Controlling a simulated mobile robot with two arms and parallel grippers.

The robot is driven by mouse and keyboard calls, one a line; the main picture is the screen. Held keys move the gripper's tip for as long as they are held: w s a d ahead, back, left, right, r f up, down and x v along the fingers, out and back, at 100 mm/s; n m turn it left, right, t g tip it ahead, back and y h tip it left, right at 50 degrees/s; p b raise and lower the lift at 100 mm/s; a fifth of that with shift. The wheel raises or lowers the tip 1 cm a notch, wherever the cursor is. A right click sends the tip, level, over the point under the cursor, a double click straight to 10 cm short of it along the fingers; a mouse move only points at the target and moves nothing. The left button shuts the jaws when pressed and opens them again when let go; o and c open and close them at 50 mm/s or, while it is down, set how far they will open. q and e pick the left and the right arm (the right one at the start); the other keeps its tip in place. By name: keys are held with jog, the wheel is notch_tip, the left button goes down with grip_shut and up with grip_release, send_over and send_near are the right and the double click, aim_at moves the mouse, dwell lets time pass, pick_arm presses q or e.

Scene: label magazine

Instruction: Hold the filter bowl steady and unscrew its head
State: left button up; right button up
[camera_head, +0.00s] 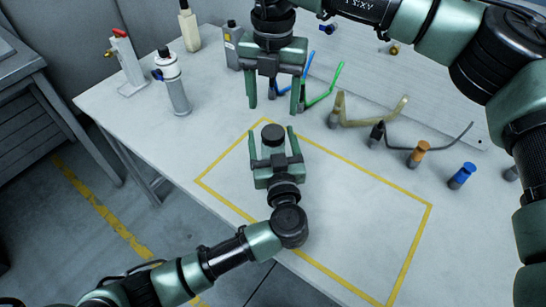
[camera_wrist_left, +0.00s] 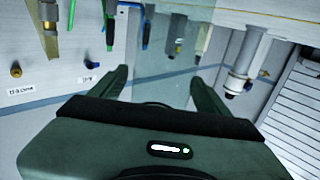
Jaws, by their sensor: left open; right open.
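The filter's round dark head (camera_head: 272,132) shows in the head view, inside the yellow outline. My left gripper (camera_head: 271,142) is open, with one finger on each side of the filter. I cannot tell whether the fingers touch it. A pale see-through shape, likely the filter bowl (camera_wrist_left: 165,55), shows between the left fingers in the left wrist view; the bowl is mostly hidden in the head view. My right gripper (camera_head: 274,100) is open and empty, its fingers pointing down, beyond and above the dark head.
The white table (camera_head: 130,100) carries a yellow rectangle. A white cylindrical unit (camera_head: 172,85) and a red-handled valve (camera_head: 122,55) stand at the left. Tubes and fittings, including an orange one (camera_head: 418,153) and a blue one (camera_head: 461,176), line the back right. The rectangle's right part is clear.

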aim_at(273, 132)
pick_arm(q)
jog(key=shift+w, duration=0.15)
grip_shut()
pick_arm(e)
jog(key=shift+m, duration=0.3)
jog(key=m, duration=1.2)
jog(key=shift+m, duration=0.3)
jog(key=shift+f, duration=4)
